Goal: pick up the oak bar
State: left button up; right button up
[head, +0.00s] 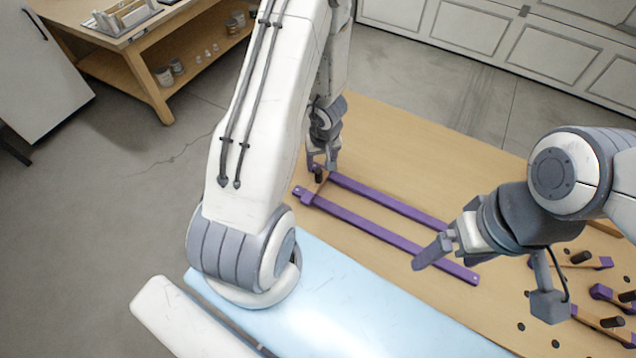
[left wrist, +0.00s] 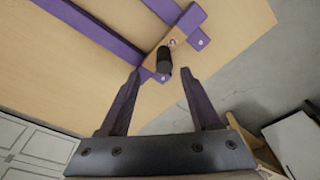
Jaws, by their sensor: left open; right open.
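The oak bar (left wrist: 176,36) is a short tan crosspiece with purple ends and a black upright knob (left wrist: 164,60). It lies across the near ends of two purple rails in the left wrist view. In the head view its knob (head: 319,174) shows below my left gripper (head: 321,167), and the arm and fingers hide part of the bar. My left gripper also shows in the left wrist view (left wrist: 160,85), open, its fingers apart on either side of the knob; contact cannot be told. My right gripper (head: 432,250) is open and empty above the rails' other end.
Two long purple rails (head: 377,229) lie on the wooden bench (head: 385,135). Several similar bars with black knobs, such as one (head: 585,262), lie at the right beside holes. A pale blue panel (head: 350,310) is in front. A wooden shelf table (head: 150,75) stands behind left.

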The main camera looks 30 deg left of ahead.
aim_at(319, 171)
pick_arm(q)
jog(key=f+b, duration=0.4)
jog(key=shift+s+a, duration=0.2)
jog(key=shift+a, duration=0.05)
jog(key=shift+w+a+f+b, duration=0.1)
jog(key=shift+f+b, duration=0.4)
jog(key=shift+f, duration=0.05)
jog(key=shift+r, duration=0.15)
grip_shut()
